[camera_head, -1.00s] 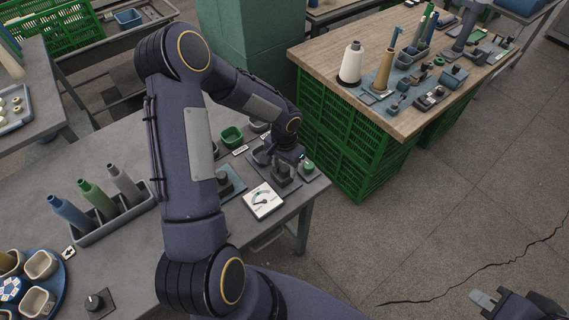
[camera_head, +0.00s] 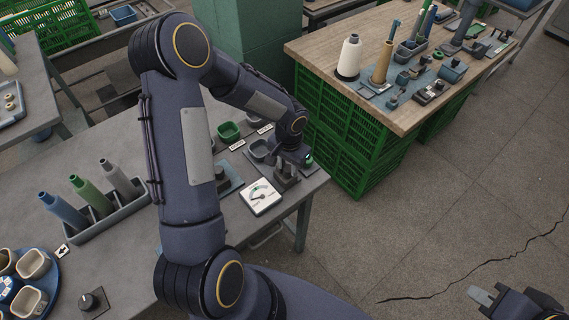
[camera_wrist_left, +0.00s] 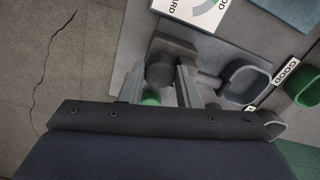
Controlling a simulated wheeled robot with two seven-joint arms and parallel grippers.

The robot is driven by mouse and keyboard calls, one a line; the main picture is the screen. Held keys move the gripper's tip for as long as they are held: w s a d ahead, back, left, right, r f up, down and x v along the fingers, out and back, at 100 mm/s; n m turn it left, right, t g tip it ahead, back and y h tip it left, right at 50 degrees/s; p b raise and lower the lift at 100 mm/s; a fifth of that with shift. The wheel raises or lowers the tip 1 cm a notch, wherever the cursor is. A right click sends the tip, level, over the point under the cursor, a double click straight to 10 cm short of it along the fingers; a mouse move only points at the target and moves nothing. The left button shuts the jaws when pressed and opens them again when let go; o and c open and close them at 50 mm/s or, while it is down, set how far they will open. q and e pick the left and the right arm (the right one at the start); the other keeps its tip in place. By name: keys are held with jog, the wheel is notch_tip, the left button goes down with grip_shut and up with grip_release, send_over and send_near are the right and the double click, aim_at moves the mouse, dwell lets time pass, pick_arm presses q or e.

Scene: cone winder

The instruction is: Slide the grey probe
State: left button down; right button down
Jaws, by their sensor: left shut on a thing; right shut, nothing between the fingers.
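The grey probe (camera_head: 287,180) is a dark block with a round post, beside the white dial gauge (camera_head: 261,196) near the bench's right corner. My left gripper (camera_head: 289,170) reaches down over it and is shut on it. In the left wrist view the fingers (camera_wrist_left: 160,88) straddle the dark round post of the probe (camera_wrist_left: 161,70); the exact contact is partly hidden by the gripper body. The gauge (camera_wrist_left: 203,10) shows cut off at the top there. My right gripper (camera_head: 482,296) is shut and empty over the floor at lower right.
Grey bowl (camera_head: 259,150), green bowl (camera_head: 229,131) and a green knob (camera_head: 308,160) sit near the probe. A rack of cones (camera_head: 112,222) stands left. A wooden table (camera_head: 327,50) with cones stands behind, over green crates (camera_head: 348,150). Floor at right is clear.

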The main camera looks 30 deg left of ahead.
pick_arm(q)
jog(key=shift+s+d, duration=0.1)
jog(key=shift+d, duration=0.1)
jog(key=c, duration=1.1)
grip_release()
jog(key=shift+o, duration=0.2)
jog(key=shift+r, duration=0.1)
notch_tip(320, 180, up, 7)
jog(key=shift+b, duration=0.3)
jog(key=shift+r, duration=0.3)
